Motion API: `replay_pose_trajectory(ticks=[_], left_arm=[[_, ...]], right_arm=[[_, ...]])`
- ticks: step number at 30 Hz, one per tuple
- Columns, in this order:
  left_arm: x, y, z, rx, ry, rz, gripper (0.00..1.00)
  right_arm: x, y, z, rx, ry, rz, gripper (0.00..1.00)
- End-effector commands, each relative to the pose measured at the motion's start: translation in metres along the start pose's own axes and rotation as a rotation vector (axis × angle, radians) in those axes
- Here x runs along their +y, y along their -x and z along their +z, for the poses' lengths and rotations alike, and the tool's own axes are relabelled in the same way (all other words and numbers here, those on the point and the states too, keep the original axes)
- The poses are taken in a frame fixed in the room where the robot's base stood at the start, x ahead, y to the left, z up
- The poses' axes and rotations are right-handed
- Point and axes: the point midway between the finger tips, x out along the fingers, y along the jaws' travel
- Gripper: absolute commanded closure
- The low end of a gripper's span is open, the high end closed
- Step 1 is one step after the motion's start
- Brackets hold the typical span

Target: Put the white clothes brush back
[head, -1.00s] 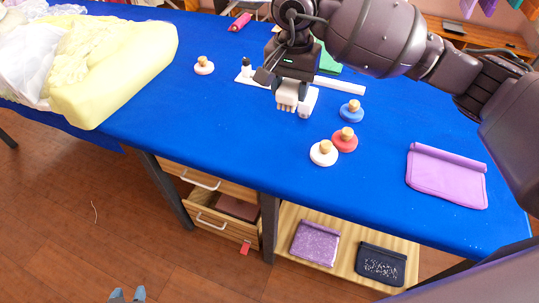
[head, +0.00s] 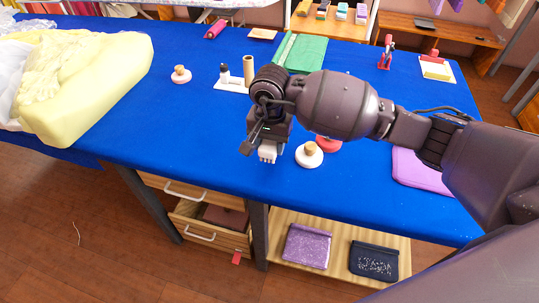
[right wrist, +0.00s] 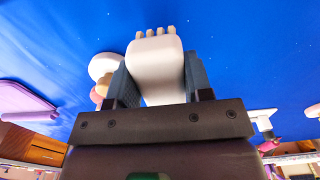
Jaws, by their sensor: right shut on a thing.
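My right gripper (head: 270,142) hangs over the blue table near its front edge. It is shut on the white clothes brush (head: 268,153), whose pale bristle tufts point toward the front edge. In the right wrist view the white brush (right wrist: 157,65) sits between the two grey fingers of the right gripper (right wrist: 160,78), its tufts sticking out beyond the tips. I cannot tell whether the brush touches the cloth. My left gripper is not in view.
A white stand (head: 232,85), green cloth (head: 305,55) and another knobbed disc (head: 181,76) lie farther back. Blue table left of the gripper is clear.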

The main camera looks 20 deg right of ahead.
Motion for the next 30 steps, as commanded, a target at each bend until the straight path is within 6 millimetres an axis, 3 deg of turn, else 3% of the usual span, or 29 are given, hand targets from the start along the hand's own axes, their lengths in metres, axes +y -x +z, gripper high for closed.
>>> replay_pose_trajectory(ticks=[7,15,27,28,30], left_arm=[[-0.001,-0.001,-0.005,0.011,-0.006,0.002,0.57],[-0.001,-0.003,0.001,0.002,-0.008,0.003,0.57],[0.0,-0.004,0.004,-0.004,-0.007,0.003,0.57],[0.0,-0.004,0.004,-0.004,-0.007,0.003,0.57],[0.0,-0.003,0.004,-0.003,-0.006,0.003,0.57]], right_arm=[[0.0,-0.014,0.0,-0.001,0.0,0.0,0.8],[0.0,-0.048,0.0,-0.001,0.0,0.0,0.8],[0.0,-0.051,0.0,0.001,0.001,0.0,0.8],[0.0,-0.052,0.0,0.001,0.001,0.0,0.52],[0.0,-0.051,0.0,0.001,0.001,-0.001,0.41]])
